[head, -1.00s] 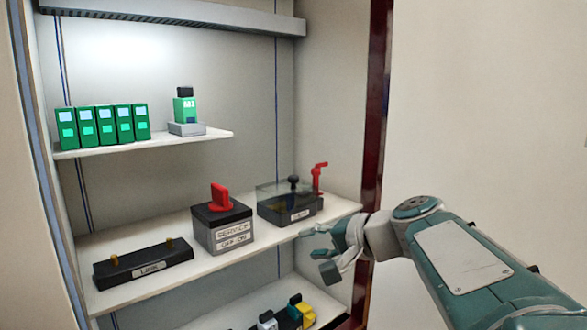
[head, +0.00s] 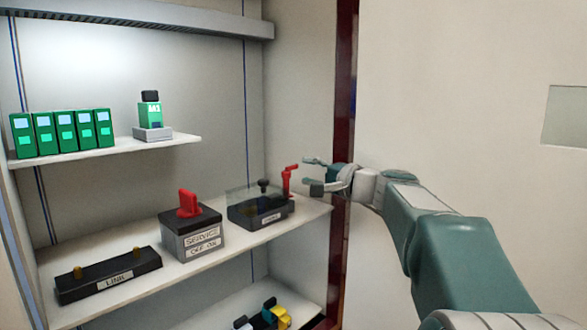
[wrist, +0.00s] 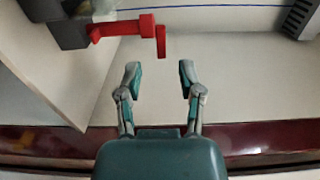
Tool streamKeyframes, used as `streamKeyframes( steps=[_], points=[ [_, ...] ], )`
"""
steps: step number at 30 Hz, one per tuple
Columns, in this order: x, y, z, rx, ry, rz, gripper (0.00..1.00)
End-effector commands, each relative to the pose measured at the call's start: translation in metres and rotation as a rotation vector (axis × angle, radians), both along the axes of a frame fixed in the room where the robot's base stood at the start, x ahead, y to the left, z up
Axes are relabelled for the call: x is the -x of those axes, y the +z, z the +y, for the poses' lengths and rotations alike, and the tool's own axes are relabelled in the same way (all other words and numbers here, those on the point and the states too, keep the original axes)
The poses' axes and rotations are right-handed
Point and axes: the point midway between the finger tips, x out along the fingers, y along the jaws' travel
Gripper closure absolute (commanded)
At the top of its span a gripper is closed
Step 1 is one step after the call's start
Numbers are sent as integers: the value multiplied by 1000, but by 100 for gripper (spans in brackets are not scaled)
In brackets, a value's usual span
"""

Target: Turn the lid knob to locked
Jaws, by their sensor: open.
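A dark box with a clear lid (head: 243,201) stands at the right of the middle shelf. A small black knob (head: 263,184) sticks up from its lid. A red crank-shaped handle (head: 288,178) stands at the box's right end; in the wrist view the red handle (wrist: 128,28) lies ahead of my fingertips. My gripper (head: 312,175) is open and empty, just right of the red handle. In the wrist view my gripper (wrist: 160,72) has its two fingers apart, with the handle's end just beyond them. Whether they touch cannot be told from the head view.
A grey SERVICE OFF/ON box with a red switch (head: 187,204) and a black LINK block (head: 110,275) share the middle shelf (head: 215,262). Green modules (head: 60,133) stand on the upper shelf. The cabinet's dark red edge (head: 345,110) is close to my gripper.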

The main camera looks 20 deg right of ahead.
Motion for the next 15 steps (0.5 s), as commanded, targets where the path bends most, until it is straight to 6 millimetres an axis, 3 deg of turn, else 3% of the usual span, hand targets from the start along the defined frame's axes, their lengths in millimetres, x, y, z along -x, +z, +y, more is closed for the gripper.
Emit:
streamKeyframes(
  steps=[6, 15],
  points=[
    [-33, 0, 14, 0, 3, 1, 51],
    [-45, 0, 19, 0, 0, 1, 51]
  ],
)
